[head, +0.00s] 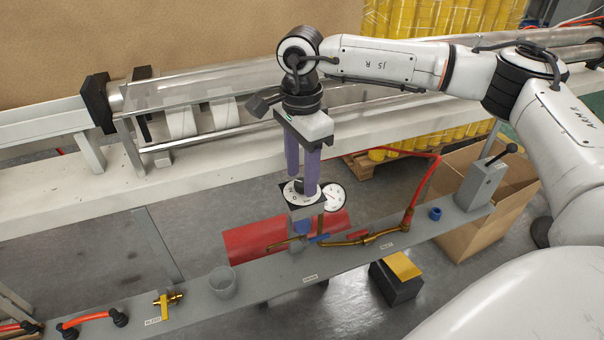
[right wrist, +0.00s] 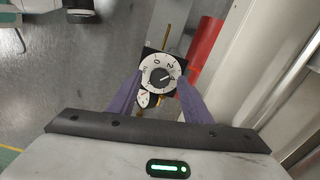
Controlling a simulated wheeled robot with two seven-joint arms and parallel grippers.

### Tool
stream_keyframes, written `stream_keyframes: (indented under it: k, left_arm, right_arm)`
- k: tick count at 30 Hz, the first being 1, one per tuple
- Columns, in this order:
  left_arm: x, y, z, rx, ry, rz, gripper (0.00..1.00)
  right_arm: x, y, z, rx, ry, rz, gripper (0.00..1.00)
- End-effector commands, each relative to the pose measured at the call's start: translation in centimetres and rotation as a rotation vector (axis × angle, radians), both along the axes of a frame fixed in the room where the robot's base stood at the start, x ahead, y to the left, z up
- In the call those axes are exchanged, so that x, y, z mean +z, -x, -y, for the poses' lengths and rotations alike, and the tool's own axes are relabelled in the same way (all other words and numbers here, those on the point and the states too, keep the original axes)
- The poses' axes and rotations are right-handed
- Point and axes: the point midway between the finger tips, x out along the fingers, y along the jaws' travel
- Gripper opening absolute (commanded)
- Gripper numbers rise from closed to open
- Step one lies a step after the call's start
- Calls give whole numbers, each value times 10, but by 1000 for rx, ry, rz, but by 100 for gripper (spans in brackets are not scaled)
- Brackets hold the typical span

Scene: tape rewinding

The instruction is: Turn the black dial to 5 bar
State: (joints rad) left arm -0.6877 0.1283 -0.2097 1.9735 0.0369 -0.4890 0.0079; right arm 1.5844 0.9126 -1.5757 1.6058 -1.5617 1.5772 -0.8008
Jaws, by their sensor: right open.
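The black dial (right wrist: 160,75) sits at the centre of a white numbered ring on a dark square plate in the right wrist view. The digits 0, 2 and 4 seem to show on the ring; the exact setting is too small to read surely. My right gripper (right wrist: 160,82) has its two purple fingers open on either side of the dial; contact cannot be told. In the head view the right gripper (head: 303,190) points down over the dial's white ring (head: 290,194), partly hiding it. A round white gauge (head: 335,196) sits beside it. My left gripper is not in view.
A grey rail (head: 262,279) carries brass fittings, a red hose (head: 427,183), a blue cap (head: 435,213) and a grey lever box (head: 480,185). A red cylinder (head: 250,238) lies behind the rail. A cardboard box (head: 480,227) stands at right.

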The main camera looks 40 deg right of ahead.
Motion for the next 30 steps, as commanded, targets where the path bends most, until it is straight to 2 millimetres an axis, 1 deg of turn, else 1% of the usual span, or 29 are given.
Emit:
stream_keyframes:
  k: [4,11,12,14,15,19,26,30]
  left_arm:
    - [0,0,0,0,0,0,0]
    - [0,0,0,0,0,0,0]
    - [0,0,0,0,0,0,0]
    - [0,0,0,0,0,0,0]
    - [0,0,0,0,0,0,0]
    - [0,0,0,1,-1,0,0]
    - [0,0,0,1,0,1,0]
    - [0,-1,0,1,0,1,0]
  right_arm:
    - [-8,0,0,0,0,1,45]
    - [-9,0,0,0,0,1,45]
    - [-9,0,0,0,0,1,43]
    - [-9,0,0,0,0,1,33]
    - [-9,0,0,0,0,1,26]
    - [-9,0,0,1,0,1,4]
    - [-9,0,0,-14,-1,1,4]
    - [-9,0,-1,-59,-2,0,4]
